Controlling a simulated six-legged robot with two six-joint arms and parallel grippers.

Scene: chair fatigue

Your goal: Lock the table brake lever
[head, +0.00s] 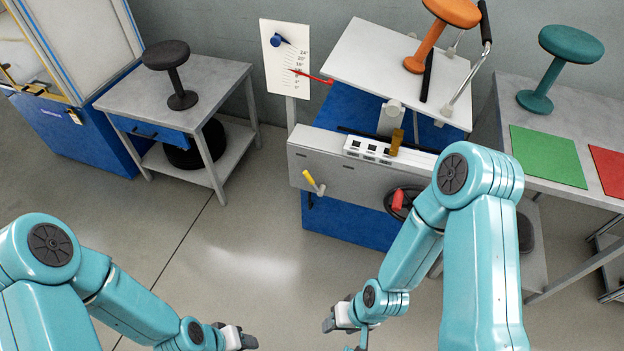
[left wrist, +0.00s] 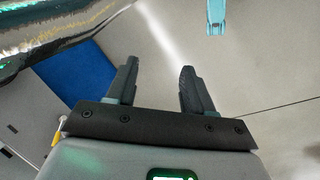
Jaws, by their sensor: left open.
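The brake lever (head: 310,178) has a yellow handle and sits on the grey front panel (head: 338,180) of the tilting table. Its handle leans up and to the left. A small yellow piece at the left of the left wrist view (left wrist: 58,138) looks like the same lever, partly hidden. My left gripper (head: 246,341) is low in the head view, well in front of the lever and apart from it. In the left wrist view its fingers (left wrist: 158,68) are spread with nothing between them. My right gripper (head: 335,322) is low, right of the left one; its jaw opening is unclear.
The tilted white tabletop (head: 385,65) holds an orange stool (head: 440,32). A red-handled wheel (head: 399,200) is right of the lever. A side table (head: 180,100) with a black stool stands left; a bench (head: 540,120) stands right. Floor before the lever is clear.

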